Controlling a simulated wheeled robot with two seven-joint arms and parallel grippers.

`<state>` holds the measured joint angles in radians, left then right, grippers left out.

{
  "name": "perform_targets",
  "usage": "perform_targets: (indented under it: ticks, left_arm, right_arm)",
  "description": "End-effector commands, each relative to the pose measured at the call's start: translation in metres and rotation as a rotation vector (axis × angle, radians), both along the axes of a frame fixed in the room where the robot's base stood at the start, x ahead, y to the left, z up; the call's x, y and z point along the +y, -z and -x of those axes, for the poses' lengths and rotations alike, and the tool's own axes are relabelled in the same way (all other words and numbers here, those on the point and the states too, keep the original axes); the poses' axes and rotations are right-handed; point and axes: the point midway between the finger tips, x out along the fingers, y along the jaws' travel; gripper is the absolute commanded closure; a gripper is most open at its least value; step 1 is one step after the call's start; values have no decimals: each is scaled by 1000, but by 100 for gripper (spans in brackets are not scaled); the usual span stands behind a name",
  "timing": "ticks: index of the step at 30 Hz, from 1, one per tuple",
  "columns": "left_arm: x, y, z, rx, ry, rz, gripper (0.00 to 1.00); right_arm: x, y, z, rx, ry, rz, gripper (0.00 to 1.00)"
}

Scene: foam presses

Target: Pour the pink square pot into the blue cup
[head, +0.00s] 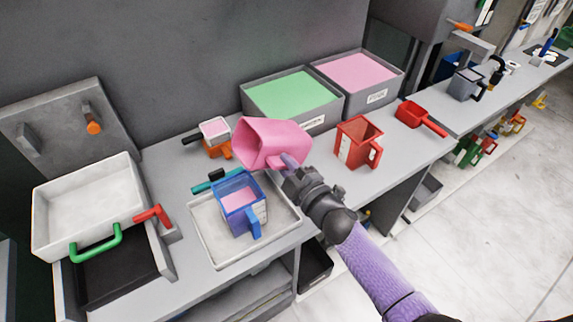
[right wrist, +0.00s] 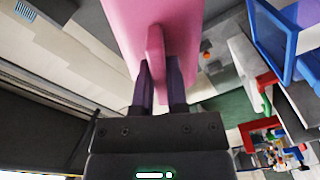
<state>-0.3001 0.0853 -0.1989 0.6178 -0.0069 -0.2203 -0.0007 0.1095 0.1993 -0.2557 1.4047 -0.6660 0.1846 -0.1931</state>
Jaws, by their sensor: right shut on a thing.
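The pink square pot (head: 266,143) is held up in the air above the counter, tilted with its mouth toward the left. My right gripper (head: 290,168) is shut on its handle. In the right wrist view, the gripper (right wrist: 160,85) has the pot's handle between its fingers, with the pink pot (right wrist: 150,20) beyond. The blue cup (head: 240,208) stands upright in a pale tray (head: 222,257), below and left of the pot, and pink material shows inside it. The blue cup's rim also shows at the upper right in the right wrist view (right wrist: 275,40). My left gripper is not in view.
Bins of green (head: 292,98) and pink (head: 355,70) material stand at the back. A red jug (head: 354,143) and a red scoop (head: 418,118) stand to the right. An orange cup (head: 217,147) is behind the tray. A white box with a green handle (head: 88,205) stands left.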

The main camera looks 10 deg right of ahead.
Motion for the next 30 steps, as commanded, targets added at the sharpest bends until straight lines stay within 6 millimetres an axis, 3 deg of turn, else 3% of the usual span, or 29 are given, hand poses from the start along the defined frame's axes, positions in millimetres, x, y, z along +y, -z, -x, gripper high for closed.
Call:
perform_targets:
  ticks: [30]
  left_arm:
    - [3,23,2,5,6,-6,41]
  right_arm:
    - [3,17,1,-82,0,219,100]
